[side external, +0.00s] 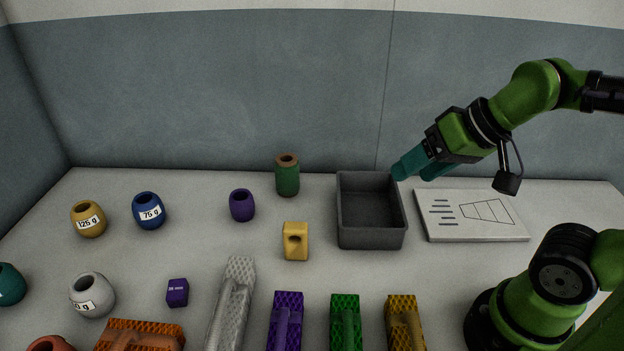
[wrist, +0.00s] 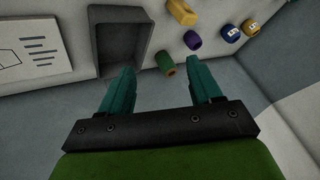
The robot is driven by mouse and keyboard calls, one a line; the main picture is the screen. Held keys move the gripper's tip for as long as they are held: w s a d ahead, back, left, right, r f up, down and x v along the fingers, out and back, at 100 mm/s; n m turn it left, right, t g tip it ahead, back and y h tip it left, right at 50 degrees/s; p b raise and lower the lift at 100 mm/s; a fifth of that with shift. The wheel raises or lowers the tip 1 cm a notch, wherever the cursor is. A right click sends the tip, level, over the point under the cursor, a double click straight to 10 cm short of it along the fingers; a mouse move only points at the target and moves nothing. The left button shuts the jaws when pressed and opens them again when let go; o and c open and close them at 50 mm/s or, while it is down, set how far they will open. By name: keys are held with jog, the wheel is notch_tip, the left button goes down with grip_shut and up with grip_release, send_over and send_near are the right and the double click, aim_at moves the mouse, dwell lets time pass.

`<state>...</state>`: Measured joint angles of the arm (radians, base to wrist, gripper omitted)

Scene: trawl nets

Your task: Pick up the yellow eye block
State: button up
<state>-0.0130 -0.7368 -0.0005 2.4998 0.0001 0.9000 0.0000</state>
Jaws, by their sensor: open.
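The yellow eye block (side external: 295,241) stands on the table near the middle in the side view, left of the dark tray, with a round hole in its front face. In the wrist view the yellow block (wrist: 182,12) shows at the top edge, partly cut off. My gripper (side external: 410,172) is above the table at the back right, over the tray's far right corner, well apart from the block. In the wrist view its two teal fingers (wrist: 160,84) are spread with nothing between them.
A dark grey tray (side external: 372,244) lies between block and gripper. A green cylinder (side external: 288,179) and purple barrel (side external: 242,205) stand behind the block. Net-patterned pieces, including a purple one (side external: 286,318), lie in front. A white board (side external: 475,237) is at right.

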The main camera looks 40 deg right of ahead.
jog(key=w+a+f+g, duration=0.1)
jog(key=w+a+f, duration=0.1)
jog(key=m+g, duration=0.3)
jog(key=m, duration=2)
send_near(297, 225)
jog(key=shift+y, duration=0.5)
jog(key=x, duration=0.5)
jog(key=d+x, duration=0.1)
jog(key=x, duration=0.1)
jog(key=shift+w+a+f, duration=0.15)
jog(key=shift+f, duration=0.35)
jog(key=x, duration=0.5)
jog(key=c, duration=1.1)
